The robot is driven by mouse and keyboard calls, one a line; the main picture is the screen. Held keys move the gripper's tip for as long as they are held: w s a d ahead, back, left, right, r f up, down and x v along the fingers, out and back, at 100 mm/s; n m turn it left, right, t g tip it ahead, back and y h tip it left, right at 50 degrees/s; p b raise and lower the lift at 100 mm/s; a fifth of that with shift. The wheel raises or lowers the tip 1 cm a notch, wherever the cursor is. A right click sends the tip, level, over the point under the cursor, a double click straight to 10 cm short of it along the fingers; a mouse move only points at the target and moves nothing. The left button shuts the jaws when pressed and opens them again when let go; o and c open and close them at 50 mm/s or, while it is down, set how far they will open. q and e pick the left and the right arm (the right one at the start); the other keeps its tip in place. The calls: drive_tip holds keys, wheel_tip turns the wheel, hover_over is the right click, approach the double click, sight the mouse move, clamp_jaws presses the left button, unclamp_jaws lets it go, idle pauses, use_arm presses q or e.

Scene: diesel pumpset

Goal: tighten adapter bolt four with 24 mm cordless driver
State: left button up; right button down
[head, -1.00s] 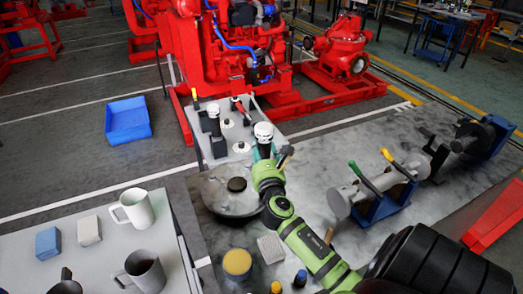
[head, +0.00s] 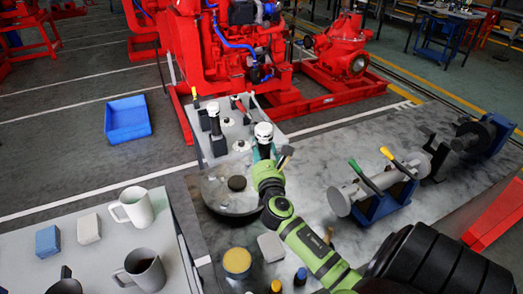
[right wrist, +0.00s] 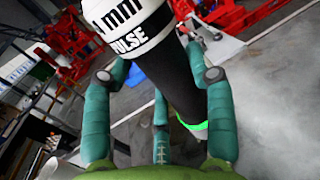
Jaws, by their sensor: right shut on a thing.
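My right gripper (head: 264,154) is shut on a cordless driver (head: 264,132) with a white top and dark body. In the right wrist view the driver (right wrist: 165,65) stands tilted between my teal fingers (right wrist: 160,115). Its white band reads "4 mm" and "PULSE", with the first part of the size cut off; a green ring shows lower down. In the head view the gripper is beyond a round grey plate (head: 212,196) on the workbench, beside the small grey table. I cannot pick out adapter bolt four. My left gripper is not in view.
A similar driver (head: 214,110) stands on the small grey table (head: 220,150). A shaft with green and yellow handles rests on a blue stand (head: 385,203) to the right. Mugs (head: 133,207) stand at left. A blue bin (head: 128,119) lies on the floor before the red pumpset (head: 235,60).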

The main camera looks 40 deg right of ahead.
drive_tip(key=shift+f, duration=0.1)
drive_tip(key=shift+r, duration=0.2)
idle(0.5)
drive_tip(key=shift+f, duration=0.4)
idle(0.6)
drive_tip(key=shift+s+a+f, duration=0.1)
drive_tip(key=shift+s+f, duration=0.05)
drive_tip(key=shift+f, duration=0.1)
idle(0.5)
drive_tip(key=shift+r, duration=0.1)
